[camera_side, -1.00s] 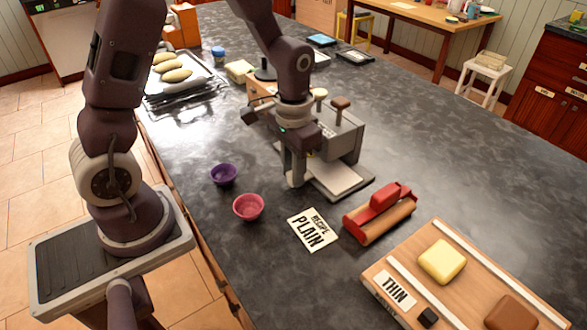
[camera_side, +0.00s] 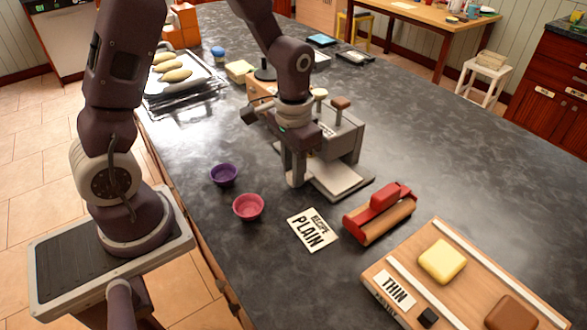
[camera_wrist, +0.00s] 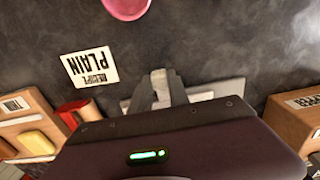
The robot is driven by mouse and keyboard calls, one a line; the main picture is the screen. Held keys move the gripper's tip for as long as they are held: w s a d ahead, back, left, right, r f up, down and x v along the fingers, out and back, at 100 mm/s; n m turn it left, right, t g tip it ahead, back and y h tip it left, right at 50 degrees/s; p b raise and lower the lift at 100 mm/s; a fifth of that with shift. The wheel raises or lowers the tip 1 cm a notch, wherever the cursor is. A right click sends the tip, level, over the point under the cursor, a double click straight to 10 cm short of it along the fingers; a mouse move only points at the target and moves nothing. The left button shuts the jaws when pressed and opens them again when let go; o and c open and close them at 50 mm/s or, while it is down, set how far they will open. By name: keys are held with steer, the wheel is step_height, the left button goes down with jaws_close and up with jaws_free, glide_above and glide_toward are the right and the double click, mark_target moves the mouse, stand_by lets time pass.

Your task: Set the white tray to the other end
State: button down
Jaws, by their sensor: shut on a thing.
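The white tray (camera_side: 342,178) is a flat pale plate at the foot of a grey press-like machine (camera_side: 345,135) with a brown knob. In the wrist view a pale strip of the tray (camera_wrist: 222,89) shows to the right of my fingers. My gripper (camera_side: 294,182) is low at the left end of the tray. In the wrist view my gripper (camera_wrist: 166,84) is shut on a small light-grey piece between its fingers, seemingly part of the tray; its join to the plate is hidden.
A purple bowl (camera_side: 223,174), a pink bowl (camera_side: 248,207) and a "RECIPE PLAIN" card (camera_side: 312,229) lie in front. A red roller tool (camera_side: 380,212) and a wooden board (camera_side: 405,262) with blocks are at the right. The counter right of the machine is clear.

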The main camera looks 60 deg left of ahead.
steer(key=shift+a, duration=3)
steer(key=c, duration=1.2)
jaws_free()
steer(key=shift+c, duration=0.2)
steer(key=shift+r, duration=0.1)
steer(key=s+d+r+t, duration=0.2)
steer(key=s+d+r, duration=0.1)
steer(key=r, duration=0.5)
steer(key=s+d+r+t, duration=0.15)
steer(key=s+r, duration=0.25)
steer(key=r, duration=0.4)
steer(key=s+d+r+t, duration=0.2)
steer(key=s+d, duration=0.1)
steer(key=s, duration=0.5)
steer(key=shift+s+d+r, duration=0.25)
steer(key=shift+s+r, duration=0.1)
steer(key=shift+s, duration=0.05)
